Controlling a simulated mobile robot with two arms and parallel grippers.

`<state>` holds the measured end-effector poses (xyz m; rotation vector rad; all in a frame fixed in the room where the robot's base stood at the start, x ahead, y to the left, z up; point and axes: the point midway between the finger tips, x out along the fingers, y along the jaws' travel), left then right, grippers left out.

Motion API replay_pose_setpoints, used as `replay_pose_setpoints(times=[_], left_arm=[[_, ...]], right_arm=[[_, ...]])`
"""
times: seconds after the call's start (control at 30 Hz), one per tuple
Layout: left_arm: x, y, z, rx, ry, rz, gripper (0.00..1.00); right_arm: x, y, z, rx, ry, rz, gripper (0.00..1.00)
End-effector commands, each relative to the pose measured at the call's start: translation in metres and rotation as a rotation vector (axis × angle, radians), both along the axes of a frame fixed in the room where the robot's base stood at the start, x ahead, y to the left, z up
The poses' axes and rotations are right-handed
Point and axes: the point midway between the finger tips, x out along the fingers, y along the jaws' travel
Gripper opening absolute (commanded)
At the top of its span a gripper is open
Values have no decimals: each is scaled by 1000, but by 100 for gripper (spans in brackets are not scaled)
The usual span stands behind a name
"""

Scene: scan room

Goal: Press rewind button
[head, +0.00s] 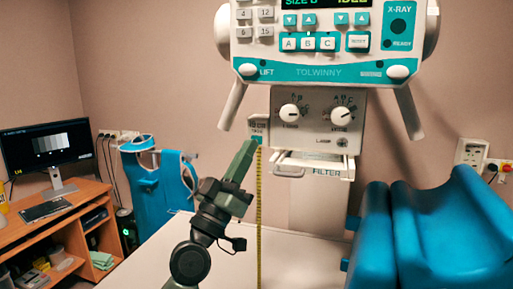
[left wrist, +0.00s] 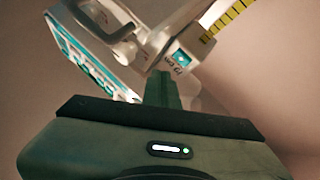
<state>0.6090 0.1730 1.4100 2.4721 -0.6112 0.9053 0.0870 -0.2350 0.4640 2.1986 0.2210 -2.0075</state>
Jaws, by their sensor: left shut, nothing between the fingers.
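A yellow tape measure (head: 259,210) hangs from a small light housing (head: 258,123) at the left side of the X-ray machine. A teal button (head: 257,139) sits on the housing, just above the tape; its label is too small to read. The button also shows in the left wrist view (left wrist: 181,57), just beyond my fingertips. My left gripper (head: 248,147) is dark green, shut and empty, and points up at the housing. Its tips are close to the button, below and left of it in the head view; I cannot tell whether they touch.
The X-ray machine's control panel (head: 325,72) and lower knob panel (head: 318,118) are right of my gripper. A white filter tray (head: 313,166) juts out below. A blue padded chair (head: 440,235) stands right; a desk with a monitor (head: 50,148) stands left.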

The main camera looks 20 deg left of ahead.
Motion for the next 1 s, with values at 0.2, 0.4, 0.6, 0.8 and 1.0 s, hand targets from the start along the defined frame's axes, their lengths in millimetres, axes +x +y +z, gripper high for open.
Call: replay_pose_setpoints(times=[0.2,0.4,0.6,0.8,1.0], left_arm=[[15,0,-1,0,-1,2,0],[17,0,1,0,-1,2,0],[16,0,1,0,-1,2,0],[16,0,1,0,-1,2,0],[16,0,1,0,-1,2,0]], right_arm=[[0,0,-9,0,0,0,36],[0,0,-9,0,0,0,36],[0,0,-9,0,0,0,36],[0,0,-9,0,0,0,36],[0,0,-9,0,0,0,36]])
